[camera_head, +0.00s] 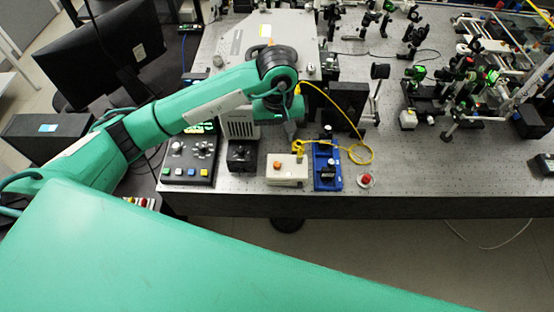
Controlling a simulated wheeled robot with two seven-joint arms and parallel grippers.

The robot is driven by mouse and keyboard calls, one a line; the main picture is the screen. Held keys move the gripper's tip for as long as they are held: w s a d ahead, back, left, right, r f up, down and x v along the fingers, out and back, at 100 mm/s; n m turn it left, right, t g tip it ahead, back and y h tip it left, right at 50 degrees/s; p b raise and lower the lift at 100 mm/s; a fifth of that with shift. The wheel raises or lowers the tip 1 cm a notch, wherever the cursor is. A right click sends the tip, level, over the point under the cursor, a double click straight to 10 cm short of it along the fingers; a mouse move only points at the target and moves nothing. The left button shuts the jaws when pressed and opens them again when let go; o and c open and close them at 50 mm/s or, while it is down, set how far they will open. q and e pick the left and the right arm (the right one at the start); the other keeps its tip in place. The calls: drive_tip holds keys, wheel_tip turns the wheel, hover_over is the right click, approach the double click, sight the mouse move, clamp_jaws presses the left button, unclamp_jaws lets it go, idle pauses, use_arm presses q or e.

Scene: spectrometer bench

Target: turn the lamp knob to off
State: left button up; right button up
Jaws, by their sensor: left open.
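A small black box (241,157) with a dark round knob (240,151) on top stands near the front edge of the bench; it may be the lamp control, but its label and pointer are too small to read. My left arm reaches in from the left over the bench. My left gripper (293,140) points down just right of the black box, above the back of a white box with an orange button (286,170). It is open, and I see nothing held in it. My right gripper is not in view.
A control panel with coloured buttons (188,163) is left of the black box. A blue holder (327,170) with black parts, a yellow cable (345,120) and a red button (366,180) are to the right. Optics crowd the back right. The front right bench (450,175) is clear.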

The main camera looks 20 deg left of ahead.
use_arm(q)
drive_tip(key=p, duration=0.6)
approach(277, 163)
wheel_tip(277, 163, down, 7)
drive_tip(key=shift+s+d+f, duration=0.1)
drive_tip(key=shift+d+f, duration=0.05)
drive_tip(key=shift+f, duration=0.6)
clamp_jaws()
